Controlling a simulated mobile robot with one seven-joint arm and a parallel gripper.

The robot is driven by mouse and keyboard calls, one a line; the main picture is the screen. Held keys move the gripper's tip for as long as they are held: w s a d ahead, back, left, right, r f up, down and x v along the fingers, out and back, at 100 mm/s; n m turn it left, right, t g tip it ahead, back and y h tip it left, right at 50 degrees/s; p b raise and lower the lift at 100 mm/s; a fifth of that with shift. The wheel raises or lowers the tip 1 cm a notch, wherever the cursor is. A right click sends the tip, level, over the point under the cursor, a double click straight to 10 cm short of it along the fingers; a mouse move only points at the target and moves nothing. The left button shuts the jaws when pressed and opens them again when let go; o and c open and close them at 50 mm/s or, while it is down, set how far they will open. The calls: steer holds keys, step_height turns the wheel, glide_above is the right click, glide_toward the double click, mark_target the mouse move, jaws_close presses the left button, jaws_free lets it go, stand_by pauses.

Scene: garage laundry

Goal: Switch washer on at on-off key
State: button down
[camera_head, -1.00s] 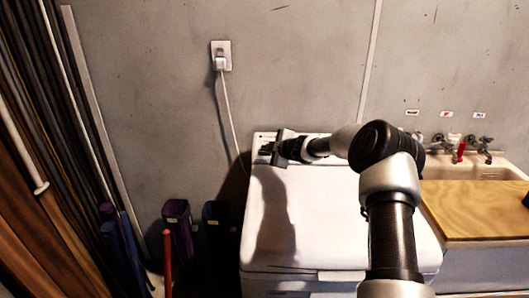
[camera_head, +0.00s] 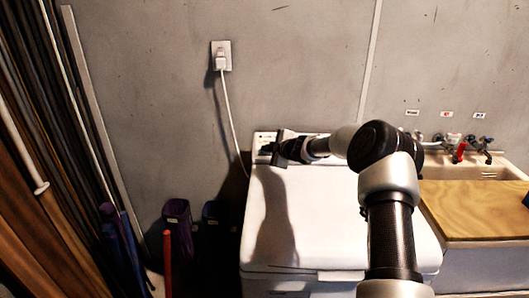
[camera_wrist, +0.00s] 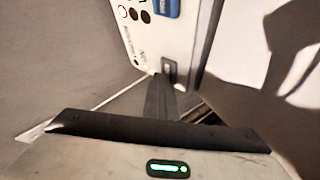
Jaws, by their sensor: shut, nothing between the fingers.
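The white washer (camera_head: 330,215) stands against the wall in the head view, lid down, with its control panel (camera_head: 262,138) along the back edge. My gripper (camera_head: 276,150) is at the left end of this panel, shut and empty. In the wrist view, the panel (camera_wrist: 150,35) carries round marks, a blue part and, at its near end, a small dark grey key (camera_wrist: 168,70). The closed fingertips (camera_wrist: 161,80) are right beside this key. I cannot tell whether they touch it. My gripper hides part of the panel in the head view.
A white cord (camera_head: 231,120) runs from the wall outlet (camera_head: 221,56) down behind the washer. A sink (camera_head: 480,170) with taps and a wooden board (camera_head: 475,208) are at the right. Long boards and poles (camera_head: 60,150) lean at the left.

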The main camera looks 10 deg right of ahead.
steer(key=shift+s+r, duration=0.35)
steer(key=shift+r, duration=0.2)
steer(key=shift+r, duration=0.1)
steer(key=shift+s+a+r+p, duration=0.1)
steer(key=shift+s+r+p, duration=0.2)
steer(key=shift+r, duration=0.45)
steer(key=shift+s+a+r+p, duration=0.1)
steer(key=shift+s+r+p, duration=0.2)
steer(key=shift+r, duration=0.5)
steer(key=shift+s+a+r+p, duration=0.1)
steer(key=shift+s+r+p, duration=0.2)
steer(key=shift+r, duration=0.45)
steer(key=s+r+m+h+p, duration=0.25)
steer(key=s+r, duration=0.45)
steer(key=r, duration=0.5)
steer(key=s+d+r+m+g+h+p, duration=0.1)
steer(key=s+d+r+m+h, duration=0.15)
steer(key=s+r, duration=0.45)
steer(key=s+d+r+m+g+h+p, duration=0.1)
steer(key=s+r+m+g+h, duration=0.2)
steer(key=s, duration=0.9)
steer(key=s+a+f+m+g+y+p, duration=0.1)
steer(key=s+m, duration=0.3)
steer(key=s, duration=1)
steer(key=s+a+f+m+g+y+p, duration=0.1)
steer(key=s+a+m+y, duration=0.1)
steer(key=s, duration=1.3)
steer(key=shift+s+a+m, duration=0.15)
steer(key=shift+a+m, duration=0.35)
steer(key=shift+m, duration=0.7)
